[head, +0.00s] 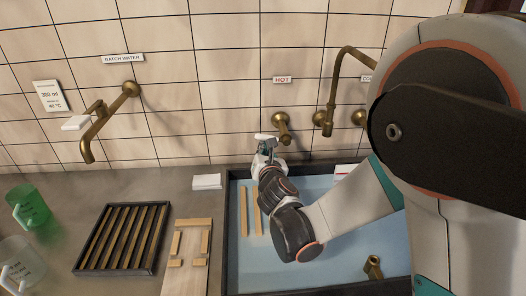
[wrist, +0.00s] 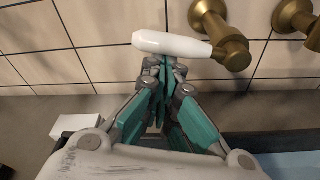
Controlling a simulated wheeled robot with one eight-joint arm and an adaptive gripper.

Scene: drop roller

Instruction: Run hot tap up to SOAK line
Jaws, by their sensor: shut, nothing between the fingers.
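The hot tap valve (head: 282,127) is brass, on the tiled wall under a red HOT label (head: 282,79). Its white lever (wrist: 170,44) points left across the wrist view. My gripper (wrist: 163,70) is shut and empty, its fingertips just at the near side of the lever; I cannot tell whether they touch. In the head view my gripper (head: 266,146) partly hides the lever. The brass spout (head: 337,85) arches over the dark-rimmed sink (head: 232,225); no stream shows from it. The sink looks pale blue inside. I cannot make out a SOAK line.
Two wooden sticks (head: 244,212) lie in or over the sink, with a brass fitting (head: 374,267) at front right. Left are a slatted rack (head: 122,238), a wooden board (head: 186,280), green jug (head: 28,206), clear jug (head: 20,265) and batch-water tap (head: 105,122).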

